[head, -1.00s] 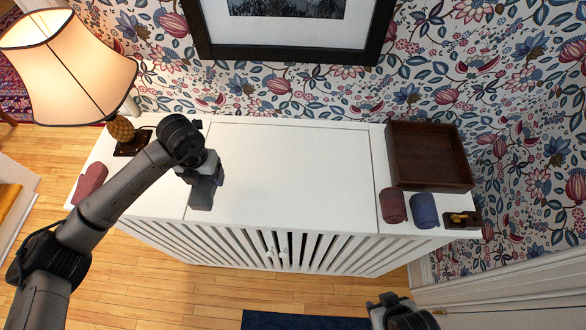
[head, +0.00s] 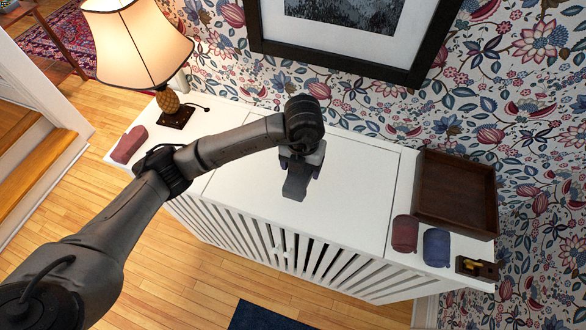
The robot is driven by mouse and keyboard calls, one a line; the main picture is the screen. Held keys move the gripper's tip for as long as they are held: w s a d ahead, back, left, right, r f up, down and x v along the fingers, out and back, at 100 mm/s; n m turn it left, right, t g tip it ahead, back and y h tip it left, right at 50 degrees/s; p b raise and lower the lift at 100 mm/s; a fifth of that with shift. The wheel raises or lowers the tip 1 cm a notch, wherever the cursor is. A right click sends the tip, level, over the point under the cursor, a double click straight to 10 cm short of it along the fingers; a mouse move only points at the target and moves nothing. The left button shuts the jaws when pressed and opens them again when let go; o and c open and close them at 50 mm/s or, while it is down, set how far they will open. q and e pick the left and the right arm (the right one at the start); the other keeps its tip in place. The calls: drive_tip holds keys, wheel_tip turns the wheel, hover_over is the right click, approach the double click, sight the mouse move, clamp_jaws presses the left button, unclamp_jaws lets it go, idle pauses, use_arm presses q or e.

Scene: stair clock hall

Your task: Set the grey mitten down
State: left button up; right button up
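The grey mitten (head: 295,187) is in my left gripper (head: 300,172), over the middle of the white cabinet top (head: 355,185). The gripper's fingers show on both sides of the mitten, and its upper part is hidden under the wrist. I cannot tell whether the mitten touches the top or hangs just above it. My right gripper is not in view.
A dark red mitten-like roll (head: 129,144) lies at the left end. Another red one (head: 405,232) and a blue one (head: 436,247) lie at the right, before a brown wooden tray (head: 430,205). A lit lamp (head: 140,45) stands left. The top's middle is otherwise clear.

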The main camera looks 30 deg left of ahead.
use_arm(q)
hover_over(270, 173)
wheel_tip(270, 173, down, 6)
drive_tip(key=shift+f, duration=0.15)
drive_tip(key=shift+d+f, duration=0.1)
drive_tip(key=shift+f, duration=1.85)
drive_tip(key=shift+f, duration=0.15)
drive_tip(key=o, duration=0.9)
